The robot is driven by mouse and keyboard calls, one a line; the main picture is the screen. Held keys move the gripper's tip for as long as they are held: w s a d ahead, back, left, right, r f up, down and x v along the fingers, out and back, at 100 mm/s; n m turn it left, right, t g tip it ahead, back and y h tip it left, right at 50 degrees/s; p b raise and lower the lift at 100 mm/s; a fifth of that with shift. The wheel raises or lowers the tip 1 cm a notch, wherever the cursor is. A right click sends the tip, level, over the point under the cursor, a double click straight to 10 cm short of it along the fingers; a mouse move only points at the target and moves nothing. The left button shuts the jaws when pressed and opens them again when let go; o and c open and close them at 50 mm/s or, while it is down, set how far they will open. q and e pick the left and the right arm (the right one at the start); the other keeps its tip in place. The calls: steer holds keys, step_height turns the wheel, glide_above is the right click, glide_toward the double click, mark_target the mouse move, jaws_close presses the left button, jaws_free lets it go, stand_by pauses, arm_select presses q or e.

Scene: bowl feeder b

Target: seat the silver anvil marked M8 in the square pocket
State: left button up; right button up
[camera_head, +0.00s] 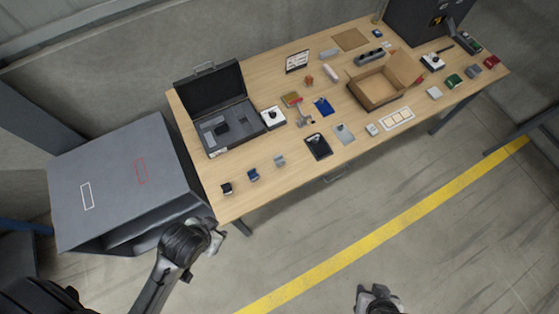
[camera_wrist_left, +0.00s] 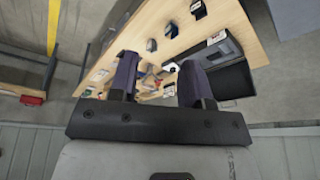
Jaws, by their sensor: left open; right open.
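Three small blocks sit in a row near the table's front left edge: a silver-grey one (camera_head: 279,161), a blue one (camera_head: 253,175) and a black one (camera_head: 227,188). The silver-grey one fits the anvil, but I cannot read any M8 mark. It also shows in the left wrist view (camera_wrist_left: 151,45). The open dark case (camera_head: 241,144) behind them has recesses in its insert; I cannot tell which is the square pocket. My left gripper (camera_head: 213,240) is open and empty, off the table's front left corner. My right gripper (camera_head: 377,296) is low in front of the table, apart from everything.
A grey cabinet (camera_head: 120,180) with red and white outlines stands left of the table. A black tablet-like item (camera_head: 318,146), an open cardboard box (camera_head: 378,90) and several small parts cover the table. Bare wood surrounds the row of blocks.

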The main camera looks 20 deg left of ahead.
arm_select(q)
steer(key=o, duration=0.5)
steer(key=shift+a, duration=0.1)
